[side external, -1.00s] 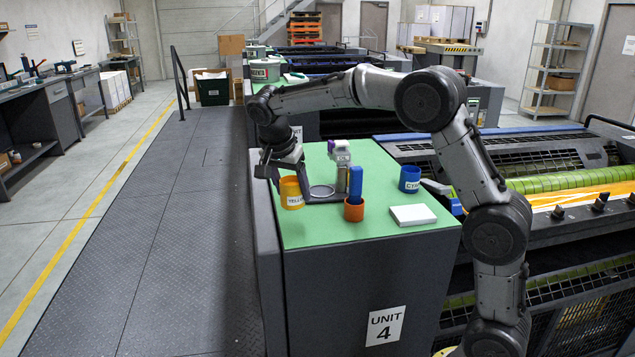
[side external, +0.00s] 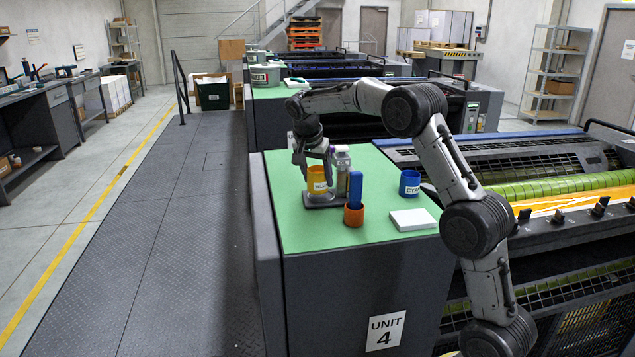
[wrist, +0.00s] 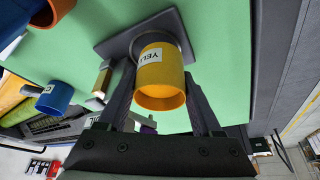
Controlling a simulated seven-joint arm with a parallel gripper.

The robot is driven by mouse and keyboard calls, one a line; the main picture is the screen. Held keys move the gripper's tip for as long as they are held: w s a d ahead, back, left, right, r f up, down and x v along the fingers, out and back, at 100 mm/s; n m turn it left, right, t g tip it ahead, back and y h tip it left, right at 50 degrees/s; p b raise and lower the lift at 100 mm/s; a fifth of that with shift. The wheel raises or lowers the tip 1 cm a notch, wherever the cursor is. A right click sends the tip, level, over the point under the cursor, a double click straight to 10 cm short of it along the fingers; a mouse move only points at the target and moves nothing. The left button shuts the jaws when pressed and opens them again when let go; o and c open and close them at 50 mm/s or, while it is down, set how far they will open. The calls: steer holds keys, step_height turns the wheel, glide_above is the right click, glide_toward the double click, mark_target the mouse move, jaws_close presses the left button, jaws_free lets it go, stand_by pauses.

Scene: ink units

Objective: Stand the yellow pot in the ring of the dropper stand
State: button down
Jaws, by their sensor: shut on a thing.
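The yellow pot (side external: 318,181), labelled "YELL…", is upright over the ring end of the dropper stand (side external: 325,204). My gripper (side external: 317,170) is shut on the pot, with one finger on each side of it. In the wrist view the pot (wrist: 160,88) sits between the fingers, its open mouth towards the camera. Behind it show the stand's dark base plate (wrist: 118,46) and part of the round ring (wrist: 180,38). The pot hides most of the ring, so I cannot tell whether its bottom rests fully inside.
An orange pot (side external: 354,215) holding a blue block (side external: 355,188) is close to the stand's right. A blue pot (side external: 410,183) and a white flat block (side external: 413,220) are further right. The green top (side external: 285,225) is clear at front left.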

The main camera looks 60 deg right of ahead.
steer(key=shift+f, duration=0.65)
steer(key=shift+f, duration=0.2)
steer(key=shift+c, duration=1.7)
jaws_free()
steer(key=shift+f, duration=0.1)
steer(key=s+a+r+n, duration=0.1)
steer(key=s+a+r, duration=0.15)
steer(key=r, duration=0.25)
steer(key=s+a+r+n+t, duration=0.1)
steer(key=a+r, duration=0.3)
steer(key=s+a+r+n, duration=0.1)
steer(key=s+a+r, duration=0.15)
steer(key=r, duration=0.25)
steer(key=s+a+f+n+t+y, duration=0.1)
steer(key=s+a+f+n, duration=0.2)
steer(key=s, duration=0.5)
steer(key=s+a+f+n+t+y, duration=0.1)
steer(key=s+a+f+n+y, duration=0.1)
steer(key=s+a+f+n, duration=0.2)
steer(key=s+a+f+n+t+y, duration=0.1)
steer(key=s+a+f+n, duration=0.2)
steer(key=s, duration=1.1)
steer(key=a+n, duration=0.3)
steer(key=a, duration=0.2)
steer(key=shift+a+f+t, duration=0.2)
steer(key=shift+a+t, duration=0.15)
steer(key=shift+t, duration=0.05)
